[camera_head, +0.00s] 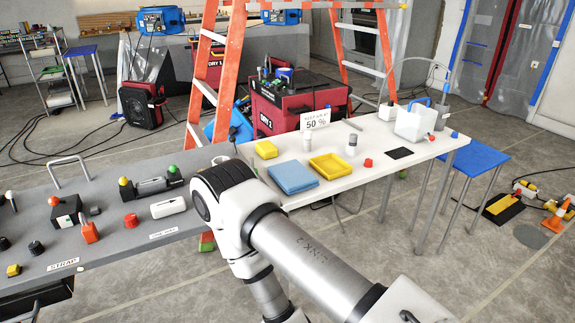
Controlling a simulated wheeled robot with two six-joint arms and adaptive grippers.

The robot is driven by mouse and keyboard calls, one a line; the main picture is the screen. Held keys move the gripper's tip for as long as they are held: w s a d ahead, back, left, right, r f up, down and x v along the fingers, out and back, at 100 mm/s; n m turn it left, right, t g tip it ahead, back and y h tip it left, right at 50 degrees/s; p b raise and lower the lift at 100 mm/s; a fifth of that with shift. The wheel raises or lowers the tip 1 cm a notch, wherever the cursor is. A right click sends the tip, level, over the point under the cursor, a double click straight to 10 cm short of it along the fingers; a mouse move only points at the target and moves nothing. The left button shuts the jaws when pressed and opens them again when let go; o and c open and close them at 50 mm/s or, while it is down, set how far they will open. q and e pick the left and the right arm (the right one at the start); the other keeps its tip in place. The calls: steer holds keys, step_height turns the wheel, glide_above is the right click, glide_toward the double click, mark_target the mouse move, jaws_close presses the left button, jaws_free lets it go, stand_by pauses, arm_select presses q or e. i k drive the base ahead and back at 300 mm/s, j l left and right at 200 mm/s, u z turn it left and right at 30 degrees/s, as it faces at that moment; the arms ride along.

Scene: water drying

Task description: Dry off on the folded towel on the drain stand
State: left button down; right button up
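A blue folded cloth (292,177), which looks like the folded towel, lies flat on the white table (345,195), near its left front edge. I cannot pick out a separate drain stand under it. A shallow yellow tray (331,167) sits just right of the cloth, and a small yellow box (265,149) is behind it to the left. One of my arms comes in from the bottom right, with its elbow in front of the grey bench and left of the cloth. Neither gripper shows in this view.
A grey bench (110,245) at left holds small coloured parts. The white table also carries a "50 %" sign (315,119), small bottles, a black pad (399,153) and a white appliance (412,124). An orange ladder (233,60) and red machine (268,115) stand behind.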

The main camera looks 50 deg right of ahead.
mark_target(292, 176)
steer(key=z, duration=1.45)
steer(key=i+z, duration=0.4)
steer(key=i+j+z, duration=0.1)
steer(key=i+z, duration=0.3)
steer(key=i, duration=0.1)
